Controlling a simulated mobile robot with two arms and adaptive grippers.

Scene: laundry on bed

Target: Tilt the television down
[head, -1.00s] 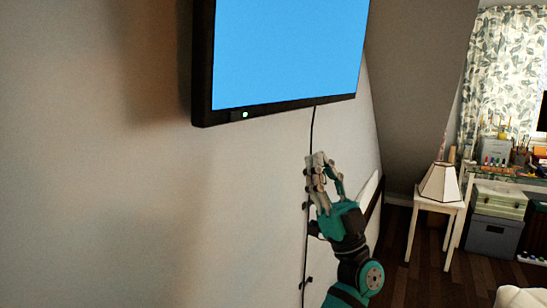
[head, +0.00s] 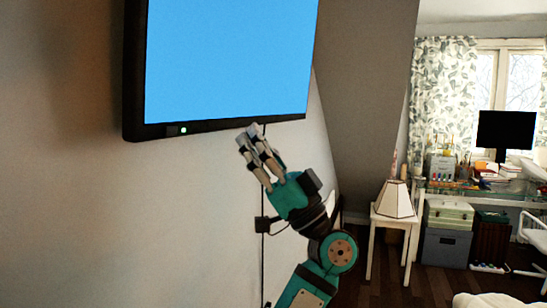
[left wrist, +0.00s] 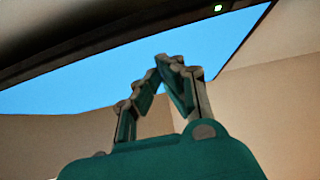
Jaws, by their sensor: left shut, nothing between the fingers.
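The television (head: 230,62) hangs on the wall with a lit blue screen and a dark frame. A small green light shows on its lower frame. My left gripper (head: 250,131) is shut and empty, with its fingertips pointing up close to the television's lower edge. I cannot tell whether they touch it. In the left wrist view my left gripper (left wrist: 169,62) is seen from behind its fingers, with the television (left wrist: 85,82) above and beyond it. The television's back and mount are hidden. My right gripper is not in view.
A black cable runs down the wall (head: 190,230) below the television. A lamp (head: 395,200) stands on a small white table at the right. A desk with a dark monitor (head: 505,130) is by the window. Dark floor shows between.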

